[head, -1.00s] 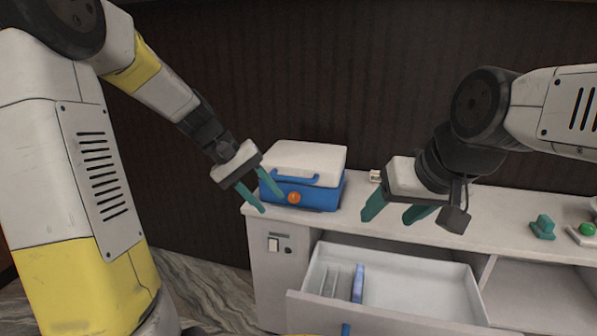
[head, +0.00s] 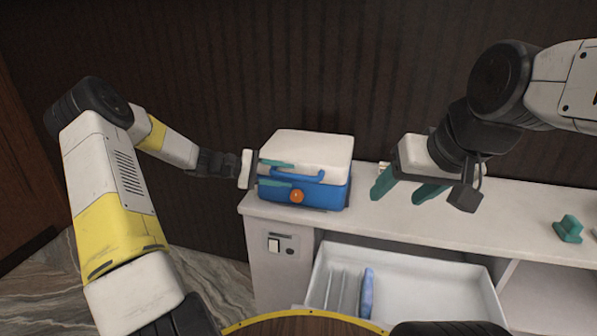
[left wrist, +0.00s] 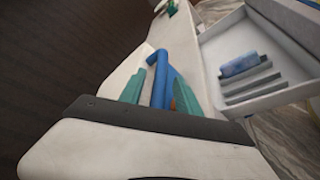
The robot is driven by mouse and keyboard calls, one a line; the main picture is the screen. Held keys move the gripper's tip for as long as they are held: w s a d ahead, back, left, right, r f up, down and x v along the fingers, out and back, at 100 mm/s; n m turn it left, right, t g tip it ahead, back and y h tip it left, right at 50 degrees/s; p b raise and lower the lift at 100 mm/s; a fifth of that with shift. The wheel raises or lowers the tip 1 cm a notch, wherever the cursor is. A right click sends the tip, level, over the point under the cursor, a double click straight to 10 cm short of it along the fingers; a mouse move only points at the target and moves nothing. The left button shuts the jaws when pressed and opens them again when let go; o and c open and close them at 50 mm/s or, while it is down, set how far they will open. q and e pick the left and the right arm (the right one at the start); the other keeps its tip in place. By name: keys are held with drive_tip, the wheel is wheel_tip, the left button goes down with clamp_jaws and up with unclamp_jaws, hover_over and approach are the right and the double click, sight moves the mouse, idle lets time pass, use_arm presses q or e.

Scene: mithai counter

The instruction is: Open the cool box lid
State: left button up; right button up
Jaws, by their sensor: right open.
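The cool box (head: 330,194) stands on the left end of the counter, a blue body with a white lid (head: 312,146) that is down. A blue handle (head: 312,178) runs along the lid's front, above an orange round button (head: 297,196). My left gripper (head: 276,174) is at the left end of the handle with its teal fingers apart. In the left wrist view the blue handle (left wrist: 159,78) shows between the fingers of my left gripper (left wrist: 160,92), which look open around it; contact is unclear. My right gripper (head: 408,190) is open and empty above the counter, right of the box.
An open white drawer (head: 420,272) juts out below the counter (head: 400,219), with dividers and a blue item (head: 367,292) in it. A teal object (head: 568,229) sits at the counter's right. A dark ribbed wall stands behind. The counter's middle is mostly clear.

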use_arm(q)
drive_tip(key=shift+x, duration=1.75)
drive_tip(key=shift+s, duration=0.1)
drive_tip(key=shift+c, duration=0.2)
clamp_jaws()
